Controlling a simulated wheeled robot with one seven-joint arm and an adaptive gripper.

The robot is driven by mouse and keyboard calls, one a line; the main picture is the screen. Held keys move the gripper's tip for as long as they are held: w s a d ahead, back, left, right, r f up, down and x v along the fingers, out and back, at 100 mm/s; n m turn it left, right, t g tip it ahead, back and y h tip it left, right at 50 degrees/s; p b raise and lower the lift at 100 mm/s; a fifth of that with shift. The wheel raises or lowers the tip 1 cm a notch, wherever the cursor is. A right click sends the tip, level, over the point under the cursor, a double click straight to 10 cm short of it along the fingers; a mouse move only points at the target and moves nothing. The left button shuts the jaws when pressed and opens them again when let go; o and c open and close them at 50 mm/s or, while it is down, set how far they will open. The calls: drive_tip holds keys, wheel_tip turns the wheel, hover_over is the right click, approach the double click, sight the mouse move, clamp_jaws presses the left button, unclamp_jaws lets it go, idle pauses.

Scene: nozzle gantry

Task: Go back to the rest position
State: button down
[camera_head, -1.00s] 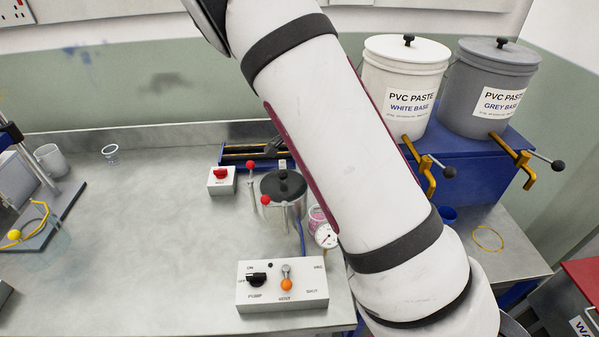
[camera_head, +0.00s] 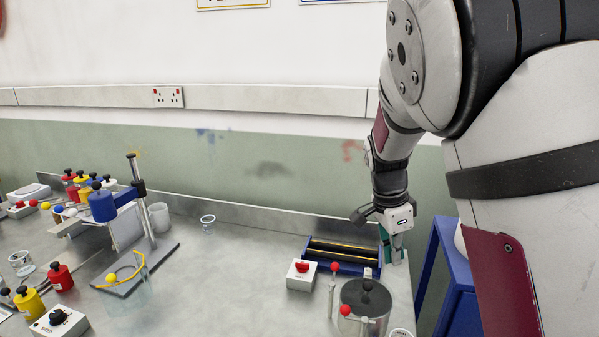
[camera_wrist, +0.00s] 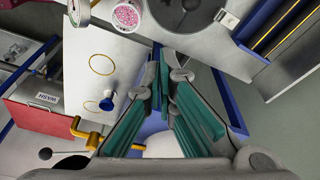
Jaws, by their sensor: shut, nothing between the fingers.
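My gripper (camera_head: 393,252) hangs from my arm at the right of the head view, with its teal fingers pointing down. It appears above or beside the bench's right end, right of the blue roller unit (camera_head: 345,257); I cannot tell its exact height. In the wrist view my gripper (camera_wrist: 169,68) shows its teal finger pads close together at the tips, shut with nothing held. My arm's upper links cover the right side of the head view and hide what is behind them.
A lidded metal pot (camera_head: 365,300) and a red-knobbed switch box (camera_head: 301,275) stand near the roller unit. A stand with a blue head (camera_head: 103,205) and several coloured bottles are at left. The bench middle (camera_head: 225,270) is clear.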

drive_tip(key=s+a+r+n+t, duration=0.1)
drive_tip(key=s+r+n, duration=0.3)
drive_tip(key=s, duration=0.4)
drive_tip(key=s+a+r+n+t+y, duration=0.1)
drive_tip(key=s+r+n+t, duration=0.1)
drive_tip(key=s+r+n, duration=0.2)
drive_tip(key=s+a+r+n+t+y, duration=0.1)
drive_tip(key=s+r+n, duration=0.4)
drive_tip(key=s, duration=0.9)
drive_tip(key=a+n+t, duration=0.1)
drive_tip(key=n, duration=0.2)
drive_tip(key=shift+n, duration=0.3)
